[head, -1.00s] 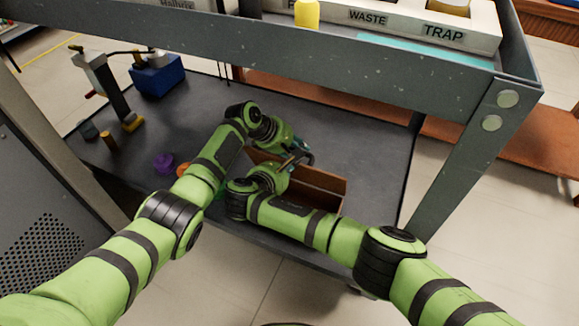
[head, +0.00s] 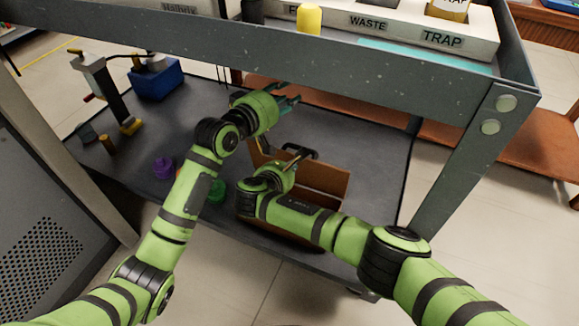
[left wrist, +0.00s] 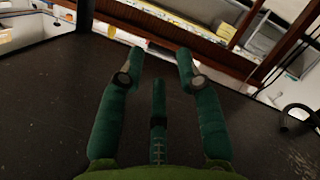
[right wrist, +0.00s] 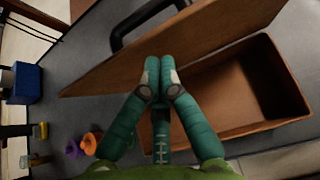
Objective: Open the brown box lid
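The brown box (right wrist: 240,95) shows its hollow inside in the right wrist view. Its brown lid (right wrist: 215,45) stands tilted up beside the opening, with a black handle (right wrist: 140,20) on its far face. In the head view the lid (head: 325,178) is raised, and the arms hide much of the box. My right gripper (right wrist: 160,65) has its fingertips together in front of the lid's inner face, over the opening; contact is unclear. My left gripper (head: 290,98) is beyond the box, apart from the handle; its spread, empty fingers show in the left wrist view (left wrist: 160,65).
A purple piece (head: 163,167) and a green piece (head: 216,190) lie left of the box on the dark shelf. A blue box (head: 157,80) stands at the back left. The upper shelf's grey beam (head: 400,75) crosses above. The shelf right of the box is clear.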

